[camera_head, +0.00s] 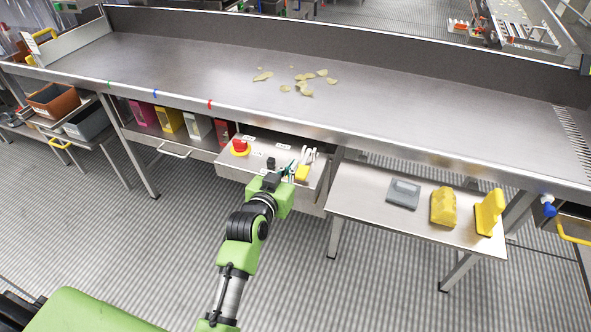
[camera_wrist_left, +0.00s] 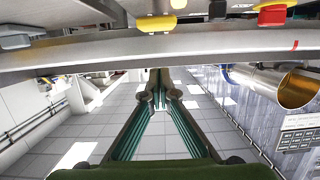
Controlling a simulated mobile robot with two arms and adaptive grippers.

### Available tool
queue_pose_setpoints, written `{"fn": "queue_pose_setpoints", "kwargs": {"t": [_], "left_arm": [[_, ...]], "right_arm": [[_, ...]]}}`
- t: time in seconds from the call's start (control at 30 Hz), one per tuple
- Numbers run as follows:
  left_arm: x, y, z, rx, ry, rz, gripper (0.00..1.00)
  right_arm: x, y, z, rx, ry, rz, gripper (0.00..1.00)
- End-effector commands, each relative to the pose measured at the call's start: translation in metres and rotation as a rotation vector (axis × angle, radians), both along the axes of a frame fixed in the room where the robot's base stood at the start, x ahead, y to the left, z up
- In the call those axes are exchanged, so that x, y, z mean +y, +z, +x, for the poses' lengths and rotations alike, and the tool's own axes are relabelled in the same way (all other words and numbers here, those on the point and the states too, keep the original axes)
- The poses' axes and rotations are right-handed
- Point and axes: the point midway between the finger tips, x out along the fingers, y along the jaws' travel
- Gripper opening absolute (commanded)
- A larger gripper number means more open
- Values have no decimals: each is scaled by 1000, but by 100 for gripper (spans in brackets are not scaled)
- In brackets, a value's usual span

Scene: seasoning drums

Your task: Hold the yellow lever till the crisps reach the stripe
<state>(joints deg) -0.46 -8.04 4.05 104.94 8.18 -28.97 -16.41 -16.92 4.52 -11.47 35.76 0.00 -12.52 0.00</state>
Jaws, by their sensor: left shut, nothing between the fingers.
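The yellow lever (camera_head: 302,173) is on the right part of a grey control box under the trough's front edge. In the left wrist view a yellow piece (camera_wrist_left: 156,23) shows at the top, past a metal bar. My left gripper (camera_head: 288,168) is shut and empty, just left of the lever in the head view; whether it touches is unclear. The crisps (camera_head: 303,82) lie scattered mid-trough. A red stripe (camera_head: 210,104), a blue stripe (camera_head: 154,93) and a green stripe (camera_head: 109,84) mark the front edge, left of the crisps. My right gripper is not in view.
A side table (camera_head: 350,200) at right holds a grey scale (camera_head: 403,193) and two yellow objects. Coloured boxes (camera_head: 170,120) stand on a shelf below the trough (camera_head: 180,60).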

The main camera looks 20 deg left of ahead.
Motion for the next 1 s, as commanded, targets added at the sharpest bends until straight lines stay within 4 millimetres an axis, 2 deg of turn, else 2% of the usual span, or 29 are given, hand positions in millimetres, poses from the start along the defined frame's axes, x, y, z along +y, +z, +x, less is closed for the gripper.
{"fn": "queue_pose_setpoints", "kwargs": {"t": [0.03, 0.23, 0.3, 0.5, 1.0], "left_arm": [[-1, -1, 10, -1, -1, -1, 0], [-1, -9, 40, 0, 1, 0, 0], [-1, -26, 36, 6, 0, 0, 0], [-1, -46, 36, 2, 0, 1, 0], [-1, -53, 35, -5, 1, 1, 0]], "right_arm": [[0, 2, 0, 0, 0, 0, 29], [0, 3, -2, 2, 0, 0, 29], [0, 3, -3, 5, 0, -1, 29], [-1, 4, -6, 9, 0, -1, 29], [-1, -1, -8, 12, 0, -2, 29]]}}
